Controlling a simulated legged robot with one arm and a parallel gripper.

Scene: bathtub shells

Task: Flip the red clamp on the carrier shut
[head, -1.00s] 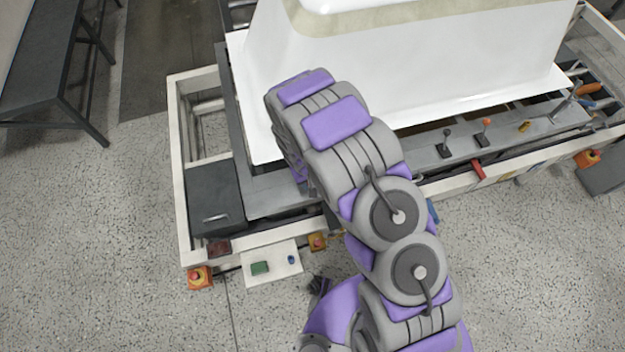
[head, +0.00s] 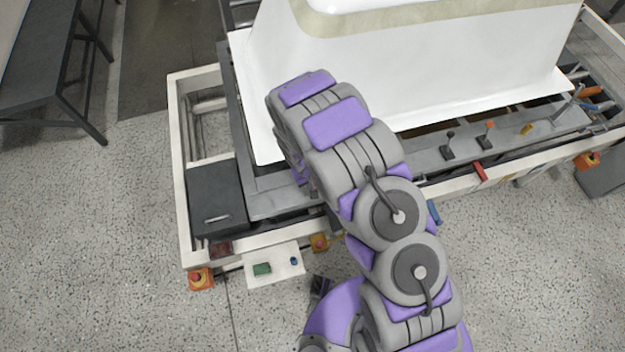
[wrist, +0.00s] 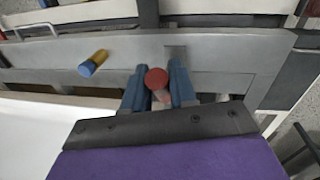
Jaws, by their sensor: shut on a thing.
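The red clamp's handle (wrist: 157,79) shows in the wrist view as a round red end with a short shaft, over the grey metal rail of the carrier. My gripper (wrist: 158,84) has its two blue fingers on either side of the handle and is shut on it. In the head view my arm hides the gripper and this handle. The carrier (head: 262,200) is a grey frame under a large white tub shell (head: 430,65). The clamp's hinge cannot be made out.
A yellow and blue handle (wrist: 93,63) sits beside the gripper on the rail. In the head view, more small levers, a red bar (head: 480,171) and an orange handle (head: 587,91) line the carrier's right side. A dark bench (head: 45,75) stands at left. Floor at lower left is clear.

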